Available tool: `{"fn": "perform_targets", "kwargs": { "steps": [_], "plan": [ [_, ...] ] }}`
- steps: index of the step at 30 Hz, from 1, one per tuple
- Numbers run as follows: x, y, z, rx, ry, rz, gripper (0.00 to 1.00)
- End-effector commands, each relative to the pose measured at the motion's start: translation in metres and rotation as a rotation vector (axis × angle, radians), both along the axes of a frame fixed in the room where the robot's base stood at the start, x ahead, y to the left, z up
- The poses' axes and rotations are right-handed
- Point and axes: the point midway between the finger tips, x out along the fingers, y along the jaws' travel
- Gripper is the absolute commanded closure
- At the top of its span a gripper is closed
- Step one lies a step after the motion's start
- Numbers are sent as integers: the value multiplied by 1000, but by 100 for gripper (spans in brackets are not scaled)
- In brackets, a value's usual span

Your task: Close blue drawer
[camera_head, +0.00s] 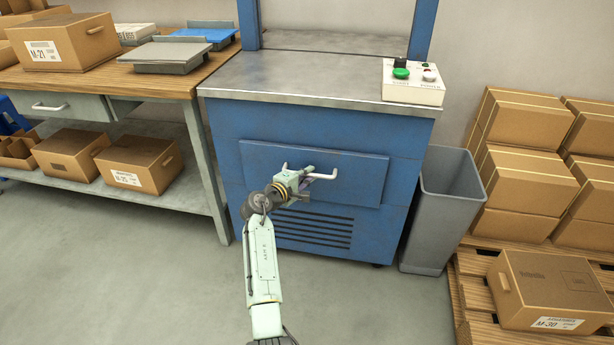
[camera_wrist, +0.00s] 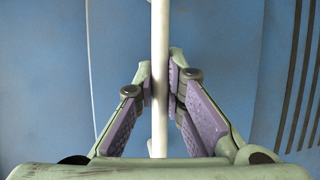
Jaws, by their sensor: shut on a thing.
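The blue drawer (camera_head: 358,181) is set in the front of the blue machine cabinet. Its front panel looks close to the cabinet face; I cannot tell whether a small gap is left. A white bar handle (camera_head: 322,174) runs across the drawer front. My gripper (camera_head: 306,178) is at this handle, partly hiding it in the head view. In the wrist view the handle (camera_wrist: 159,40) runs straight between the purple pads of my gripper (camera_wrist: 168,90), which are shut on it.
A control box (camera_head: 414,82) with a green button sits on the cabinet top (camera_head: 300,78). A grey bin (camera_head: 445,210) stands right of the cabinet, beside a pallet (camera_head: 480,290) with boxes. A wooden workbench (camera_head: 150,85) stands left. The floor in front is clear.

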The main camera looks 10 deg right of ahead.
Motion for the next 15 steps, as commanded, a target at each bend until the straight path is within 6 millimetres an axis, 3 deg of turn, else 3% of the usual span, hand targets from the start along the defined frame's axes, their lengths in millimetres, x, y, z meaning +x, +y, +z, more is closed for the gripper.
{"fn": "perform_targets", "kwargs": {
  "steps": [4, 5, 15],
  "plan": [
    [3, 1, 5, -3, -9, 7, 100],
    [3, 1, 5, -3, -9, 7, 88],
    [1, 1, 3, -1, -5, 4, 69]
  ]
}}
